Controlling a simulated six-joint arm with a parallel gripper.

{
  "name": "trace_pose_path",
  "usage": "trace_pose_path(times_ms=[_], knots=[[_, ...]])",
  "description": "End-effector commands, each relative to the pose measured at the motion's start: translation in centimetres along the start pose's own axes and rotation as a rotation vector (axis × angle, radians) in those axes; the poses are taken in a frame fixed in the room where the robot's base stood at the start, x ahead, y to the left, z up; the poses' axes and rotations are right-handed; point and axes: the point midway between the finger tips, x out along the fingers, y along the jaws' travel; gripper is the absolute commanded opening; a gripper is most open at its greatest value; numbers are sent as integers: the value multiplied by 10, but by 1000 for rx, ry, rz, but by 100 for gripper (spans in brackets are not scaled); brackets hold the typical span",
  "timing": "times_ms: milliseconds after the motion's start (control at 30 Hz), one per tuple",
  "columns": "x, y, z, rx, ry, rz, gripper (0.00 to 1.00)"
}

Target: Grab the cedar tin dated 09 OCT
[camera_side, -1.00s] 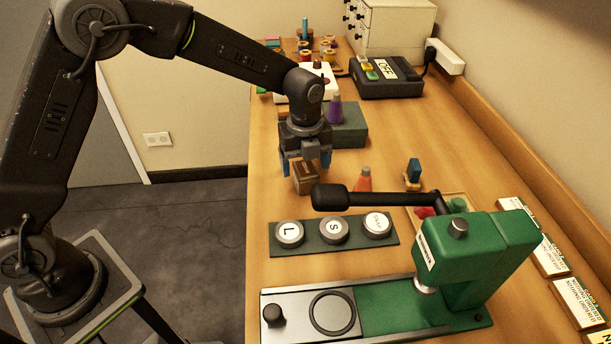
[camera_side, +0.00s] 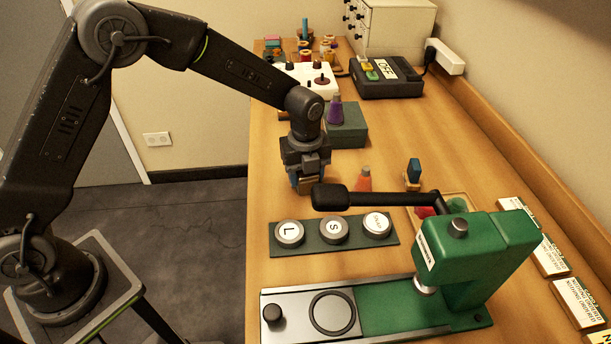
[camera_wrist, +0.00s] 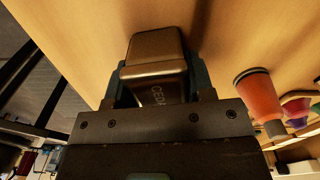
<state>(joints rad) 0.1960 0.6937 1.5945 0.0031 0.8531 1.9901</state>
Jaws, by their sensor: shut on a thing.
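My gripper (camera_side: 307,184) is low over the table, left of the orange cone-shaped piece. In the wrist view my gripper (camera_wrist: 158,88) is shut on a brown metallic tin (camera_wrist: 153,48), with one finger on each side of it. Letters reading "CED" show on the tin's face; the rest of the lettering, and any date, is hidden by the gripper. In the side view only a small part of the tin (camera_side: 306,187) shows beneath the gripper. I cannot tell whether the tin touches the table.
An orange cone-shaped piece (camera_side: 364,180) stands close to the right. A green block (camera_side: 349,124) with a purple piece (camera_side: 335,109) is behind. A panel with buttons (camera_side: 333,245) lies in front, and a green press (camera_side: 476,258) with a black lever stands front right.

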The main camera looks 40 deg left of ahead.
Motion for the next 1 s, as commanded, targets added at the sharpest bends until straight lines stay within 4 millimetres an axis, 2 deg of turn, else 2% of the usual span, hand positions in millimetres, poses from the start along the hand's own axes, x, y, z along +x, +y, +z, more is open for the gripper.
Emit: trace_pose_path(times_ms=[100,467,567,700,1000], knots=[[0,0,0,0,0,0,24],[-6,0,0,0,-1,-2,24],[-16,-1,0,0,-1,-5,24],[-41,-1,0,0,0,-7,24],[-81,50,44,-5,0,-4,24]])
